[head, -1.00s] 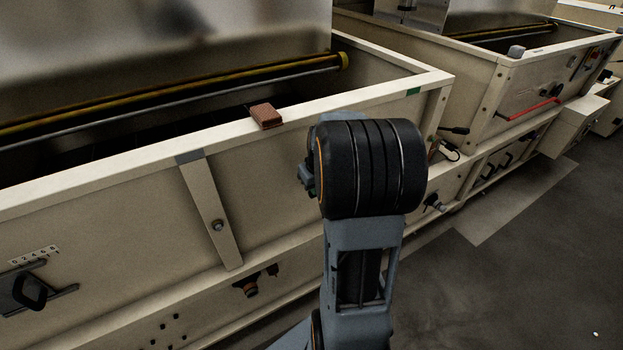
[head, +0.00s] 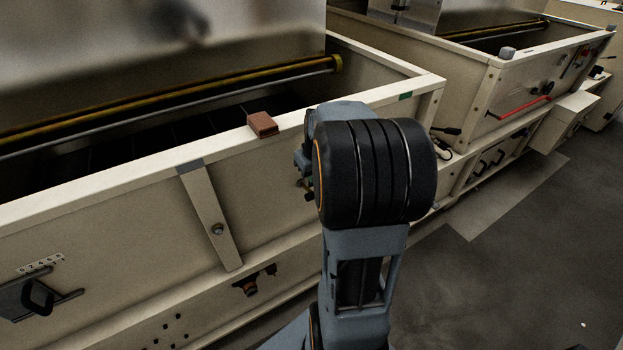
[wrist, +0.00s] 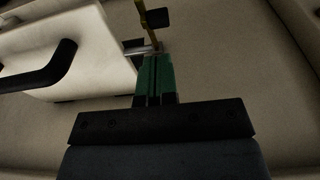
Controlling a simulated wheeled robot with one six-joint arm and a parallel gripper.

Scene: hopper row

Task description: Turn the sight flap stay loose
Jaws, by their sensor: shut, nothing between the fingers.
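In the wrist view my gripper (wrist: 155,77) has its green fingers together, with nothing between them. Just beyond the tips is a narrow brass-coloured strip (wrist: 143,10) with a small black knob (wrist: 158,18) beside it. It may be the sight flap stay, but I cannot be sure. A short pale metal pin (wrist: 140,50) lies across at the tips; I cannot tell whether the fingers touch it. In the head view my own arm hides the gripper and the spot where it works.
A cream box (wrist: 95,50) with a black bar handle (wrist: 45,70) is close on the left in the wrist view. In the head view a brown block (head: 262,124) sits on the hopper rim (head: 110,184). Grey floor (head: 500,290) is open at right.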

